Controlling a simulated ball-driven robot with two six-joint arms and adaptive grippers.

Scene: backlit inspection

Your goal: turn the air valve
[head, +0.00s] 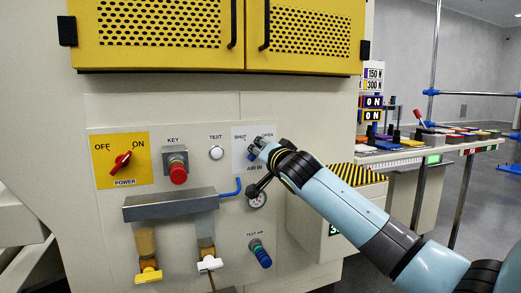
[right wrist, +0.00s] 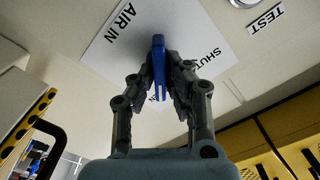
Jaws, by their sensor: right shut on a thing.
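The air valve has a blue handle (right wrist: 158,68) in front of a white label plate (right wrist: 115,50) reading AIR IN, SHUT and OPEN. In the right wrist view the plate appears turned around and the handle stands between my fingers. My right gripper (right wrist: 160,78) is shut on the handle, one finger on each side. In the head view my right gripper (head: 258,150) is at the plate (head: 238,158) and hides most of the valve. I cannot tell whether the handle points to SHUT or OPEN. My left gripper is not in view.
Left of the valve are the TEST button (head: 216,152), the red KEY knob (head: 177,170) and the red POWER switch (head: 122,161). Below are a gauge (head: 257,200), a grey bracket (head: 170,205) and the TEST AIR fitting (head: 260,254). Yellow perforated doors (head: 160,30) are above.

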